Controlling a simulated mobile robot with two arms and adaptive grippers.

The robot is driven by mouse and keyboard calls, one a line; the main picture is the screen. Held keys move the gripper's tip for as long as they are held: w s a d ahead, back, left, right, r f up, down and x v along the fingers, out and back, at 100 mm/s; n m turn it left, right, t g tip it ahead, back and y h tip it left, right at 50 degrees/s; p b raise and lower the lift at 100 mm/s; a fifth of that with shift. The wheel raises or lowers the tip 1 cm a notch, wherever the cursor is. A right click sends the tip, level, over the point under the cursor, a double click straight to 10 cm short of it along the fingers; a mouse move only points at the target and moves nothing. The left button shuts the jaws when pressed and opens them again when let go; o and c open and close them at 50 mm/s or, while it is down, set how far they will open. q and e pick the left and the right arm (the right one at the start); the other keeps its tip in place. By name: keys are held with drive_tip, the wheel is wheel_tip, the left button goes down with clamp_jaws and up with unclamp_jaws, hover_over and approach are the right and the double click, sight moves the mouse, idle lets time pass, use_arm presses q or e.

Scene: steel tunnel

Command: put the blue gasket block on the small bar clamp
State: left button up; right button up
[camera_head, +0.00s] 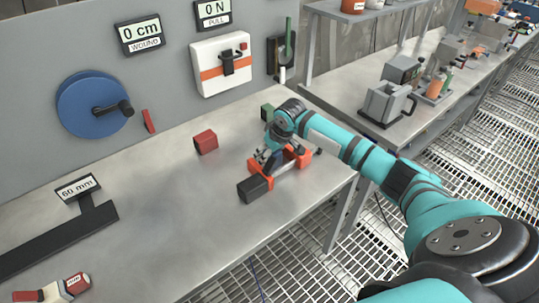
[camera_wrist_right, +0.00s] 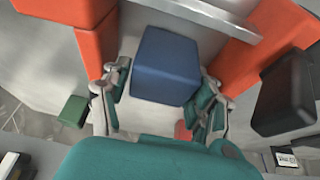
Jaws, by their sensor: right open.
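The small bar clamp (camera_head: 260,193) lies on the steel table, with orange jaws, a grey bar and a black handle. In the right wrist view its orange jaw (camera_wrist_right: 240,65) and bar also show. The blue gasket block (camera_wrist_right: 165,65) is between the clamp's two orange parts, beside the bar in the picture; I cannot tell what it rests on. In the head view it is mostly hidden by my gripper. My right gripper (camera_wrist_right: 160,98) is open, with one finger on each side of the block. It also shows over the clamp in the head view (camera_head: 270,158). My left gripper is out of view.
A red block (camera_head: 206,142) stands left of the clamp, and a green block (camera_head: 267,112) is behind it. A wall panel with a blue wheel (camera_head: 93,104) rises at the back. The table's front middle is clear.

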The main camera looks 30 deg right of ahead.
drive_tip(key=v, duration=1.1)
drive_tip(key=shift+r+b, duration=0.25)
drive_tip(key=shift+b, duration=0.1)
